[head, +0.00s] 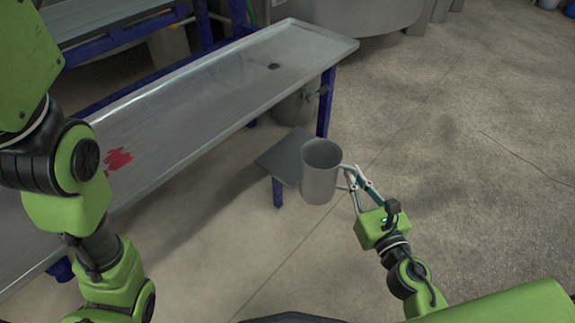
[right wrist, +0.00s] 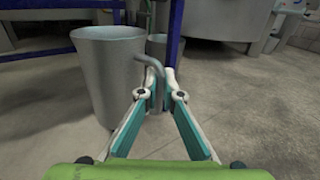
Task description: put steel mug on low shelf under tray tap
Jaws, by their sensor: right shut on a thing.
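The steel mug (head: 318,178) is grey and upright. My right gripper (head: 350,176) is shut on its handle, at the mug's right side. In the right wrist view the mug (right wrist: 105,80) stands left of the fingers, and its handle runs between the fingertips (right wrist: 162,78). The low shelf (head: 277,158) is a small dark plate under the end of the long metal tray (head: 225,80). The mug overlaps the shelf's right edge in the head view; I cannot tell whether they touch. The tap (head: 322,92) shows small below the tray's end. My left gripper is out of view.
A grey bucket-like vessel (head: 296,105) is under the tray. A red patch (head: 118,159) lies on the tray. The concrete floor at the right is clear.

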